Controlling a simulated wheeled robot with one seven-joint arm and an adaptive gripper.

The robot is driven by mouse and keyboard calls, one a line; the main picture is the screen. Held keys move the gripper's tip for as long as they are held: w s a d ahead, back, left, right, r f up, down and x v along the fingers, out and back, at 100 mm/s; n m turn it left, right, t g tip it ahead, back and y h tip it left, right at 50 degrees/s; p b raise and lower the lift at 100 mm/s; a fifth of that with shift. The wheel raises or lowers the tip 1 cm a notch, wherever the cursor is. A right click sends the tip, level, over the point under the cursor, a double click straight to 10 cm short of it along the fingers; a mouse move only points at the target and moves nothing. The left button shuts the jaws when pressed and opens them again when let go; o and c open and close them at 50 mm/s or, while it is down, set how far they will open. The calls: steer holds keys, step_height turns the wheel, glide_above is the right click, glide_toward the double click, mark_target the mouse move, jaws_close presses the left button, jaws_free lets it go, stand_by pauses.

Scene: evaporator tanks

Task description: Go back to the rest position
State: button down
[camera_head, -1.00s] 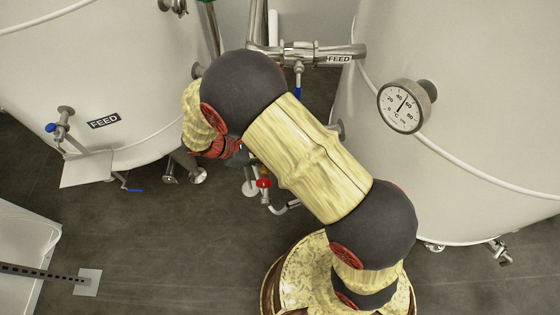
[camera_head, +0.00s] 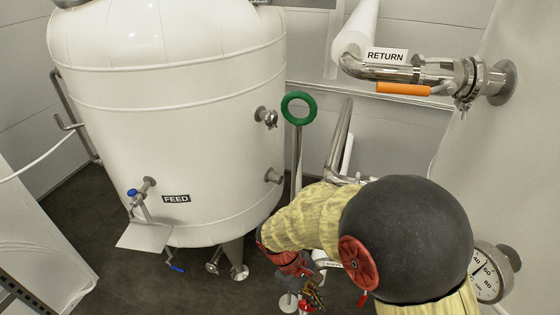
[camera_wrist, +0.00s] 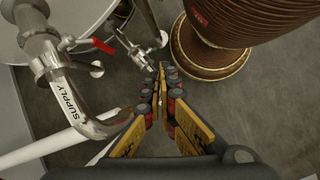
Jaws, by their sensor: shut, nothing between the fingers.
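My gripper (camera_wrist: 163,75) shows in the wrist view with its two yellow-and-black fingers closed together at the tips and nothing between them. It points down over the grey floor, to the right of a metal pipe labelled SUPPLY (camera_wrist: 75,102). In the head view my gripper (camera_head: 312,299) is small and partly hidden at the bottom, beyond my bent arm. The arm reaches in from the lower right, with its large dark joint close to the camera.
A white tank (camera_head: 175,125) with a FEED label stands at the left. A RETURN pipe (camera_head: 385,66) with an orange handle (camera_head: 403,89) juts out upper right. A green ring handle (camera_head: 298,108) stands mid-view. A dial gauge (camera_head: 488,275) is at the right edge. A red valve handle (camera_wrist: 103,46) is near the SUPPLY pipe.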

steer(key=s+d+r+m+t+y, duration=0.1)
steer(key=s+d+r+m+t, duration=0.1)
steer(key=r, duration=0.6)
steer(key=s+d+r+m+t+y, duration=0.2)
steer(key=s+d+r+m+t, duration=0.1)
steer(key=r, duration=0.6)
steer(key=s+d+r+m+t+y, duration=0.2)
steer(key=d+r+m+t, duration=0.1)
steer(key=r, duration=0.6)
steer(key=shift+s+d+m, duration=0.4)
steer(key=shift+d+m, duration=0.05)
steer(key=shift+m, duration=0.55)
steer(key=shift+r, duration=0.15)
